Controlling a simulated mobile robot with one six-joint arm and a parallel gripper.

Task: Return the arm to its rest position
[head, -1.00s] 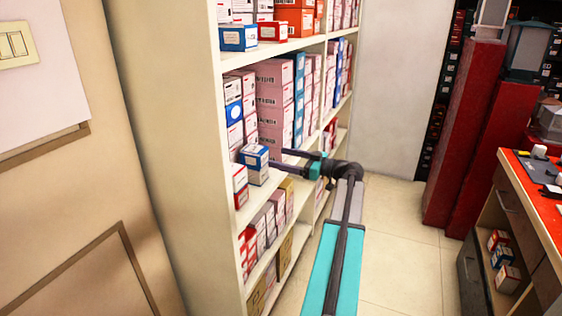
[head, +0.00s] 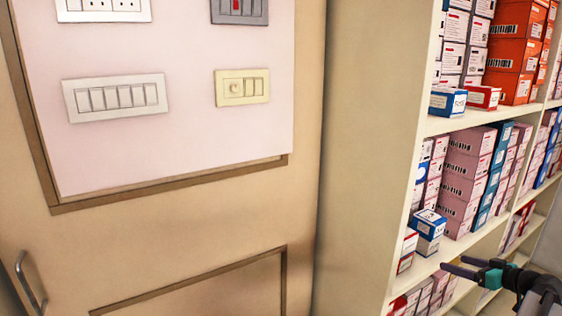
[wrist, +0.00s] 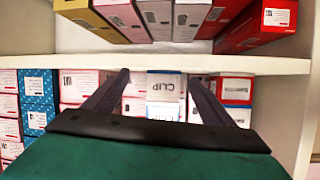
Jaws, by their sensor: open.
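My gripper (head: 453,265) is at the lower right of the head view, its two dark fingers apart and pointing left toward the shelf unit. Nothing shows held between them. A blue-and-white box (head: 428,231) stands on the middle shelf, up and left of the fingertips and apart from them in the picture. In the wrist view the fingers of my gripper (wrist: 159,78) are spread, with a white-and-blue box (wrist: 164,90) showing beyond and between them. Most of my arm is outside the head view.
The shelf unit (head: 365,150) on the right is packed with boxes, including orange boxes (head: 512,55) above and pink boxes (head: 462,190) in the middle. A beige panelled wall with a handle (head: 31,285) and switch plates (head: 115,98) fills the left.

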